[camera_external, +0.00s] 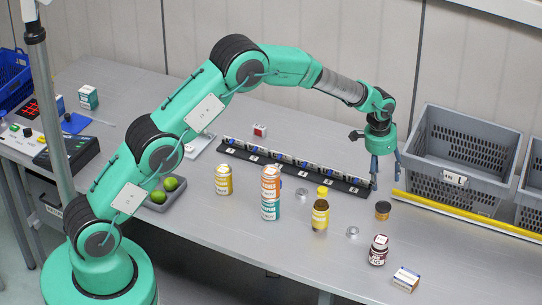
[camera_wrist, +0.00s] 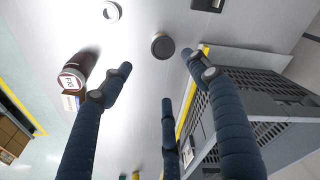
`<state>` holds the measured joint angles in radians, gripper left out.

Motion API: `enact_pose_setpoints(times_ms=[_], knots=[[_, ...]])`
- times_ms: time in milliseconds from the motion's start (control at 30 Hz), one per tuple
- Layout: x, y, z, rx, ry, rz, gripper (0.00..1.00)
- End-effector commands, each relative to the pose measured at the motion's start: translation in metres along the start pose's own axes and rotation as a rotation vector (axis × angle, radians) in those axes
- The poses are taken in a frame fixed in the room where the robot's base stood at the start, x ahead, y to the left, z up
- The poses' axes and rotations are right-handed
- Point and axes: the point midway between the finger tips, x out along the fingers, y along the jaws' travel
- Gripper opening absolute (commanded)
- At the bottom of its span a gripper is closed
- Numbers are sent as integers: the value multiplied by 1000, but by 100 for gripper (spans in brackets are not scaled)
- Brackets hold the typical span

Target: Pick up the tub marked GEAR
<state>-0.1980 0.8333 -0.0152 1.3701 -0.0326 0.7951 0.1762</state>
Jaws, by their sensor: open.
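No label reading GEAR is legible in either view. A short round tub with a dark lid (camera_external: 382,211) stands on the grey table below my gripper, just left of the yellow strip; its side marking is unreadable. In the wrist view I see the dark lid of this tub (camera_wrist: 162,46) from above, ahead of the fingertips. My gripper (camera_external: 386,180) hangs downward above the table, its dark fingers spread and empty. The fingers also show in the wrist view (camera_wrist: 158,72), apart from the tub.
A dark red jar (camera_external: 378,252), a small box (camera_external: 406,280), a metal ring (camera_external: 352,232) and a yellow-capped bottle (camera_external: 320,214) stand near the tub. A black rail (camera_external: 355,188) lies left of my gripper. A grey crate (camera_external: 455,180) stands right, behind the yellow strip (camera_external: 450,210).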

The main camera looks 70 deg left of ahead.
Motion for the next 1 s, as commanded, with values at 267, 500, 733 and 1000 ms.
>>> enact_pose_setpoints(times_ms=[267, 500, 733, 1000], knots=[[28, -8, -6, -1, -10, 1, 60], [29, -8, -6, -1, -10, 1, 60], [34, -7, -5, -1, -11, 1, 60], [64, -7, -4, -1, -13, 2, 60]])
